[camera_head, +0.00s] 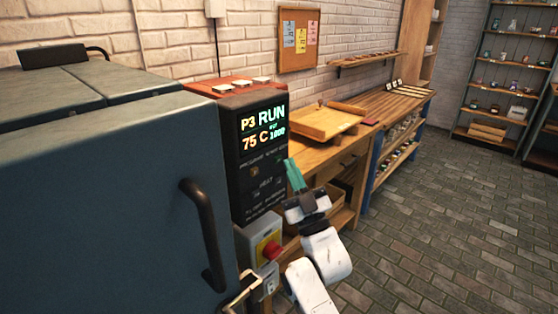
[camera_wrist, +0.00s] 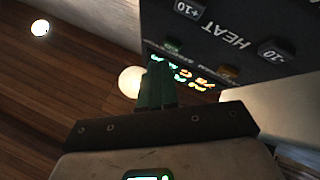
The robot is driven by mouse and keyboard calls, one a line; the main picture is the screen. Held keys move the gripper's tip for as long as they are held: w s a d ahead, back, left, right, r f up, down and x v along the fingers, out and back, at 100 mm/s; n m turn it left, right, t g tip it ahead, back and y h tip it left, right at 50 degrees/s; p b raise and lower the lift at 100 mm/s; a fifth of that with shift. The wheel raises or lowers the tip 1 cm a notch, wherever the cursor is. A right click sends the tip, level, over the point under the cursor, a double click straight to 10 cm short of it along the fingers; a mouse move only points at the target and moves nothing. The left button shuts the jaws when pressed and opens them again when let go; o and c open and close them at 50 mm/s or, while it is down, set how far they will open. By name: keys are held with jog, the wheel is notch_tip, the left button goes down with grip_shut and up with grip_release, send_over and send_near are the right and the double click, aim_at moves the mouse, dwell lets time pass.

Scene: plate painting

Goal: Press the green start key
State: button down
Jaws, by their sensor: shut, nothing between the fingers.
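The black control panel (camera_head: 243,130) on the kiln's side has a lit display (camera_head: 263,128) reading P3 RUN and 75 C. In the wrist view the panel (camera_wrist: 225,22) appears upside down, with HEAT lettering and dark keys. A small dark green key (camera_wrist: 172,45) shows just beyond my fingertips; its label is unreadable. I cannot make out the green key in the head view. My gripper (camera_head: 291,165) has green fingers, shut and empty, at the panel's right edge. In the wrist view my gripper (camera_wrist: 157,62) points toward the panel; I cannot tell whether it touches.
The large blue-grey kiln (camera_head: 110,200) with a dark handle (camera_head: 205,230) fills the left. A red stop button (camera_head: 272,250) sits on a box below the panel. A wooden bench (camera_head: 330,150) stands behind my gripper. The brick floor (camera_head: 440,240) at right is clear.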

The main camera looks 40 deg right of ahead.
jog(key=s, duration=0.5)
jog(key=shift+d, duration=0.1)
dwell(0.5)
dwell(0.7)
jog(key=s+a+f+m+g+y, duration=0.1)
jog(key=a+f+g+y, duration=0.15)
jog(key=f+g, duration=0.6)
jog(key=s+a+f+m+g+y, duration=0.15)
jog(key=a+f+g, duration=0.25)
jog(key=f, duration=1)
jog(key=s+a+f+g+y, duration=0.1)
jog(key=s+a+f+g, duration=0.1)
jog(key=s, duration=0.5)
jog(key=s+a+f+n+g+y, duration=0.1)
jog(key=s+a+f+g, duration=0.2)
jog(key=s+f+g, duration=0.2)
jog(key=s+a+f+g+y, duration=0.1)
jog(key=s+a+f+g, duration=0.2)
jog(key=s, duration=0.7)
jog(key=shift+f+g, duration=0.65)
jog(key=shift+g, duration=0.4)
